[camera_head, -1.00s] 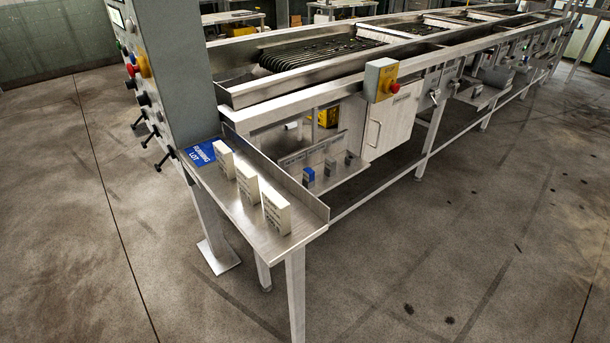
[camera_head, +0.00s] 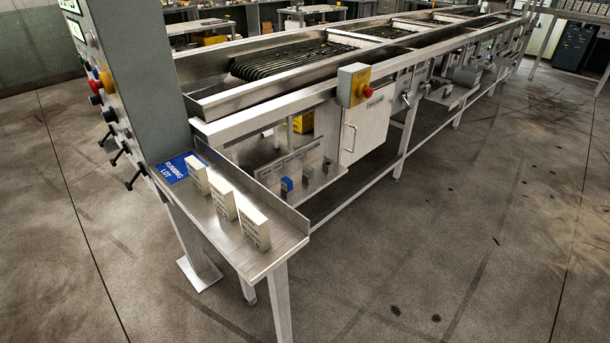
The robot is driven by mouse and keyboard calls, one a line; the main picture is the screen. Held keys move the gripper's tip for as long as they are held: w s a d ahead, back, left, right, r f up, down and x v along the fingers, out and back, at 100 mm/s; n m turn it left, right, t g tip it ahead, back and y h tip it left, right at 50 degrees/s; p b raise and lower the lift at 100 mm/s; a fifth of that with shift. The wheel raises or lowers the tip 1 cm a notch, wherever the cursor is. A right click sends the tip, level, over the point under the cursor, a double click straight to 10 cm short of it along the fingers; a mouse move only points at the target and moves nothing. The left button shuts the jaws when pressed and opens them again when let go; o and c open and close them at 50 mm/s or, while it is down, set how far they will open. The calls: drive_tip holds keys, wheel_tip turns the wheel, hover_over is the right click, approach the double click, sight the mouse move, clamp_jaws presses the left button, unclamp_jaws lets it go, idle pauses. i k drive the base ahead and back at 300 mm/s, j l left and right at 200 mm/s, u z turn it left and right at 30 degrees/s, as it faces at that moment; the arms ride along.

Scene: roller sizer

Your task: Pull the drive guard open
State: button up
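A pale grey-white panel, which looks like the drive guard (camera_head: 366,130), hangs under the side rail of the sizer. It has a small label near its top and a thin upright handle (camera_head: 349,137) at its left edge. The panel looks shut, flush with its box. A yellow and grey box with a red stop button (camera_head: 355,86) is mounted on the rail just above its upper left. My gripper is not in view.
A steel shelf (camera_head: 262,262) with several cream blocks and a blue sign (camera_head: 172,168) juts out at front left, beside a grey control column (camera_head: 145,75). A lower shelf with small blocks lies left of the panel. Open concrete floor (camera_head: 450,220) extends at right.

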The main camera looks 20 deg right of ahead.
sight(365, 126)
drive_tip(key=i+l, duration=0.25)
drive_tip(key=i+l+u, duration=0.1)
drive_tip(key=i+l, duration=0.15)
drive_tip(key=l, duration=0.15)
drive_tip(key=i+l, duration=0.25)
drive_tip(key=i+l+u, duration=0.1)
drive_tip(key=i+l, duration=0.15)
drive_tip(key=l, duration=0.2)
drive_tip(key=i+l, duration=0.2)
drive_tip(key=l, duration=0.15)
drive_tip(key=i+l+u, duration=0.1)
drive_tip(key=i+l, duration=0.15)
drive_tip(key=l, duration=0.15)
drive_tip(key=i+l, duration=0.2)
drive_tip(key=l, duration=0.2)
drive_tip(key=i+l+u, duration=0.1)
drive_tip(key=l, duration=0.25)
drive_tip(key=i, duration=0.1)
